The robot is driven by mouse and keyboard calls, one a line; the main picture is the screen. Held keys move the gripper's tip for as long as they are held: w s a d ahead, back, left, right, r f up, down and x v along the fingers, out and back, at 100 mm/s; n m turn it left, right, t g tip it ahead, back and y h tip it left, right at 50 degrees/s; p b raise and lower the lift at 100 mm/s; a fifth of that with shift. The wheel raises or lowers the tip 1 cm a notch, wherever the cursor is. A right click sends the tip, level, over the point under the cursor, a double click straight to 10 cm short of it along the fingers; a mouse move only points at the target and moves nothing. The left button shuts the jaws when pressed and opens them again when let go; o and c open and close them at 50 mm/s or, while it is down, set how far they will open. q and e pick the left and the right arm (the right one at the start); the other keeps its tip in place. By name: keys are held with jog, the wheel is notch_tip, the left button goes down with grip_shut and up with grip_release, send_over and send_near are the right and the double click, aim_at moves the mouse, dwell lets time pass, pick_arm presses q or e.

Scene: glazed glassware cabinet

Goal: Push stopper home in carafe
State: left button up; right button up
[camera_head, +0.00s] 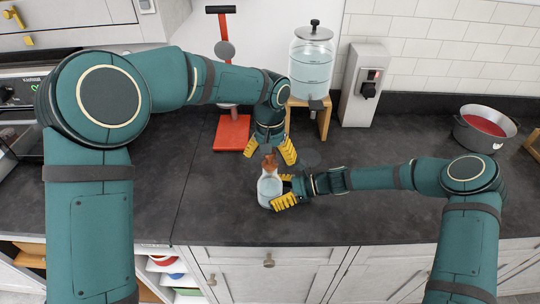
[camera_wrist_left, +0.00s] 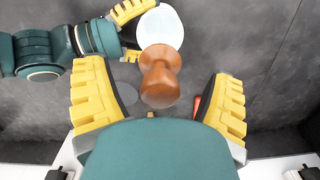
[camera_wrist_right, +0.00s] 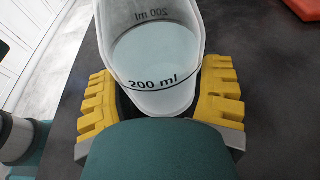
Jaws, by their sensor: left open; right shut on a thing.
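A clear carafe (camera_head: 268,190) with a "200 ml" mark stands on the dark counter, near its front edge. It looks upright. A brown wooden stopper (camera_head: 269,161) sits at its mouth; how deep it sits I cannot tell. My right gripper (camera_head: 283,190) is shut on the carafe body from the right, with the glass (camera_wrist_right: 155,75) between its yellow fingers. My left gripper (camera_head: 269,151) is open just above the carafe, pointing down. In the left wrist view the stopper (camera_wrist_left: 158,75) lies between the spread fingers, with gaps on both sides.
Behind stand a water dispenser (camera_head: 312,62) on a wooden stand, a red-based stand (camera_head: 232,133) and a grey box (camera_head: 363,85) by the wall. A pot with red contents (camera_head: 485,128) is at the far right. The counter left of the carafe is clear.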

pick_arm(q)
jog(key=shift+r, duration=3.5)
grip_shut()
jog(key=shift+f, duration=0.15)
jog(key=shift+f, duration=0.35)
jog(key=shift+f, duration=1.35)
